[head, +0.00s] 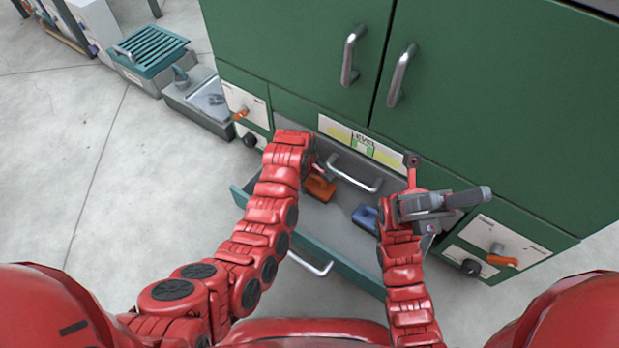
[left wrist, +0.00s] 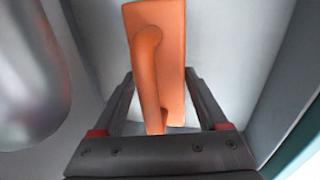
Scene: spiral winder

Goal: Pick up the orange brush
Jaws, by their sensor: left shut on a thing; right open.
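The orange brush (head: 320,188) is in the open drawer (head: 262,218), toward its left side. My left gripper (head: 319,172) reaches down into the drawer and is shut on the brush. In the left wrist view the brush (left wrist: 170,50) has a flat block and a raised rounded handle, and it lies between the two dark fingers (left wrist: 160,85). Whether the brush touches the drawer floor is hard to tell. My right gripper (head: 440,205) is open and apart from the brush, over the drawer's right end.
A blue tool (head: 364,217) lies in the drawer, right of the orange brush. A metal bar handle (head: 355,173) is close to my left gripper. The green cabinet (head: 290,45) rises behind, with panels carrying orange knobs (head: 503,261). The floor (head: 60,160) at left is clear.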

